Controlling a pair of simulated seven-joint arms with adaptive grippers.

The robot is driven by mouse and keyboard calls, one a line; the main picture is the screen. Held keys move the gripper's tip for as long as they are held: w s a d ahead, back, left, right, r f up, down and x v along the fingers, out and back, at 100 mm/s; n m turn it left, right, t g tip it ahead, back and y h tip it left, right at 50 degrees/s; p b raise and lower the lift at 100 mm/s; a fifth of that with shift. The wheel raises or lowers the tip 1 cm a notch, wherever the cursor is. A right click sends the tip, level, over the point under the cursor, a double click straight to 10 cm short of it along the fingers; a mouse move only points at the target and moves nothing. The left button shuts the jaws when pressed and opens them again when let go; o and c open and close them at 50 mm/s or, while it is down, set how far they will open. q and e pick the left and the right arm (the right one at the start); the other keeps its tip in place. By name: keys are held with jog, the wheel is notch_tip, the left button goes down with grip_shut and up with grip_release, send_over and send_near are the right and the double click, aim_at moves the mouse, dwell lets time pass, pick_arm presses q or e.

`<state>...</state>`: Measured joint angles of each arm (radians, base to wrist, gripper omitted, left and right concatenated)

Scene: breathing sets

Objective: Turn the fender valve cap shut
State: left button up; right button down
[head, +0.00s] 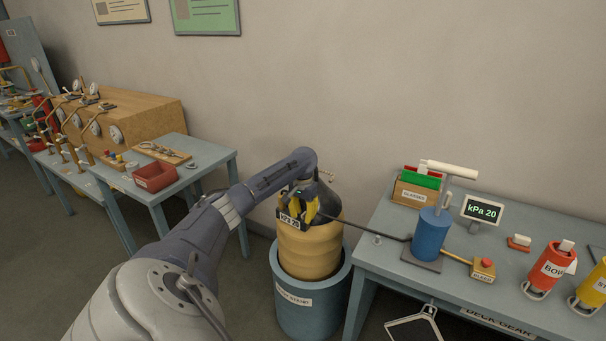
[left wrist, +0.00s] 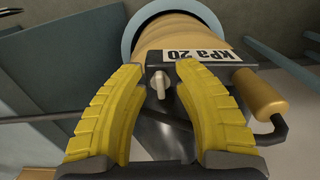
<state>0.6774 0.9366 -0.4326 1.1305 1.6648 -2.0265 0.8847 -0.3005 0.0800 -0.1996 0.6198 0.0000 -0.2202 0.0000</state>
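The fender (head: 310,250) is a tan ribbed cylinder with a dark top, standing upright in a blue-grey round holder (head: 310,310). In the left wrist view the tan fender (left wrist: 185,35) carries a dark block with a "kPa 20" plate (left wrist: 197,54). A small pale winged knob, which looks like the valve cap (left wrist: 158,84), sticks out from that block. My left gripper (head: 311,208) is at the fender's top. In the left wrist view its yellow fingers (left wrist: 159,68) are apart, on either side of the knob; I see no contact. My right gripper is not in view.
A thin dark hose runs from the fender to a blue hand pump (head: 431,236) on the right table (head: 390,258). A display (head: 482,210) there reads kPa 20. Orange (head: 549,270) and yellow (head: 592,288) cylinders stand farther right. A red tray (head: 155,177) is on the left table.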

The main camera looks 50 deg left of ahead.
pick_arm(q)
jog(key=shift+c, duration=0.3)
grip_shut()
jog(key=shift+m, duration=0.3)
jog(key=m, duration=0.4)
jog(key=shift+a+m, duration=0.15)
jog(key=shift+m, duration=0.15)
jog(key=m, duration=0.9)
jog(key=shift+w+a, duration=0.1)
jog(key=shift+a, duration=0.05)
jog(key=m, duration=0.4)
jog(key=shift+w+m, duration=0.1)
jog(key=shift+m, duration=0.2)
